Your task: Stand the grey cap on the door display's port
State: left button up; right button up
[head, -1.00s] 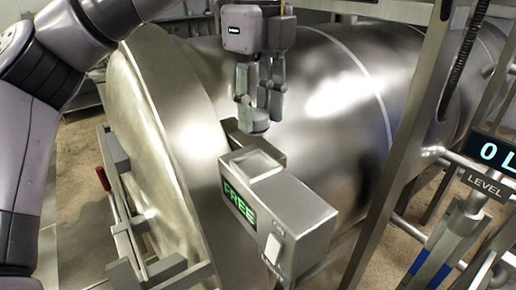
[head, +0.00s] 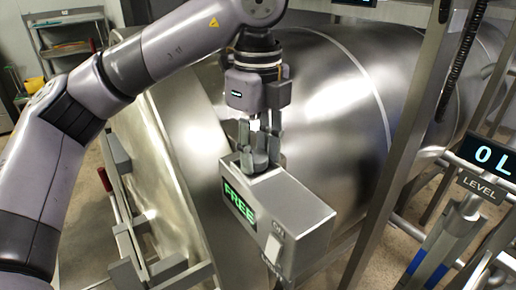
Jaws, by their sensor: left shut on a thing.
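The door display (head: 300,205) is a grey box reading FREE in green, beside the large round steel door. The square port on its top left was visible earlier; now my left gripper and the cap cover most of it. My left gripper (head: 260,146) points straight down and is shut on the small grey cap (head: 259,161). The cap looks upright at the port, but I cannot tell whether it touches or sits in it. My right gripper is not in view.
The steel autoclave vessel (head: 325,95) fills the space behind the display. A grey frame post (head: 400,160) stands to the right. A level display (head: 487,157) reading 0 L is at the right edge. A shelf rack (head: 68,45) stands at the back left.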

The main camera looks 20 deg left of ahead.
aim_at(258, 156)
pick_arm(q)
jog(key=o, duration=1)
jog(key=shift+o, duration=0.2)
notch_tip(258, 156, up, 12)
